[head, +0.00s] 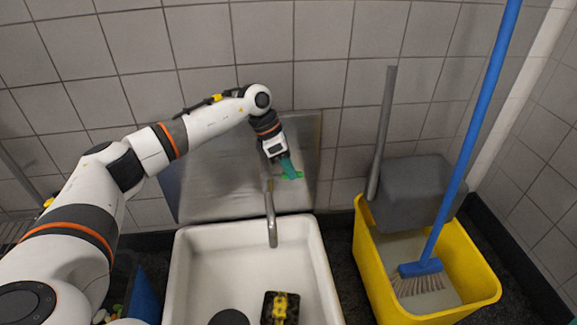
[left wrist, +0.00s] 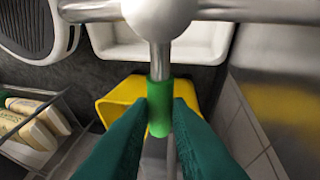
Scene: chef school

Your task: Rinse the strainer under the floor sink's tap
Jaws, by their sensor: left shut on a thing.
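The white floor sink (head: 192,262) stands against the tiled wall. The tap's metal spout (head: 271,218) hangs over it. My left gripper (head: 289,168) is at the metal back panel above the sink, beside the tap. In the left wrist view, my left gripper's dark green fingers (left wrist: 158,130) are shut on a green handle (left wrist: 160,108) at the end of a metal stem. I cannot make out the strainer for certain. A dark round shape (head: 229,317) and a black and yellow object (head: 281,308) show in the sink, cut off by the frame's bottom edge. My right gripper is not identifiable.
A yellow bucket (head: 377,283) stands right of the sink, with a blue-handled brush (head: 420,268) and a grey mop wringer (head: 415,185). The metal back panel (head: 205,180) is close behind my left gripper. In the left wrist view, a wire rack (left wrist: 70,150) is at lower left.

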